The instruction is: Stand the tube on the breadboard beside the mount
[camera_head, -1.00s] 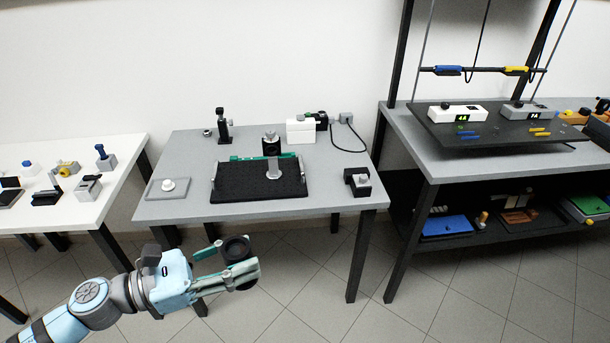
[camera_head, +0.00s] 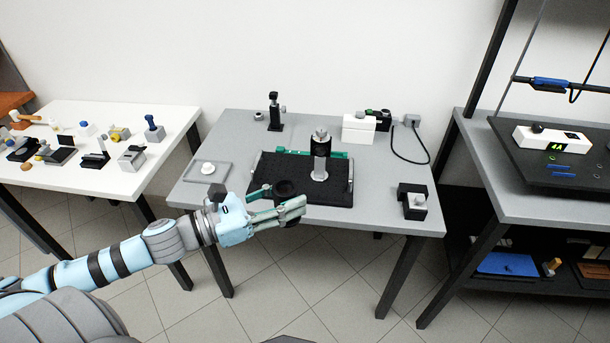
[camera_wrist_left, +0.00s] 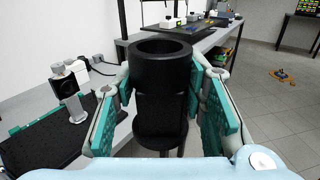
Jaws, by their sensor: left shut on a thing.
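The black tube (camera_head: 284,187), open at its top, is between the green-padded fingers of my left gripper (camera_head: 285,207), which is shut on it. In the left wrist view the tube (camera_wrist_left: 160,65) stands upright between the pads. In the head view my left gripper overlaps the front left part of the black breadboard (camera_head: 330,192); the exact height above it is hard to tell. The mount (camera_head: 320,145), a dark block on a silver post, stands on the breadboard to the right of the tube. It also shows at the left in the left wrist view (camera_wrist_left: 65,85). My right gripper is not in view.
A grey tray (camera_head: 190,172) with a white round piece lies left of the breadboard. A black block device (camera_head: 412,200) stands at the right. A black post stand (camera_head: 275,112) and a white box (camera_head: 359,128) stand at the back. The breadboard's front surface looks clear.

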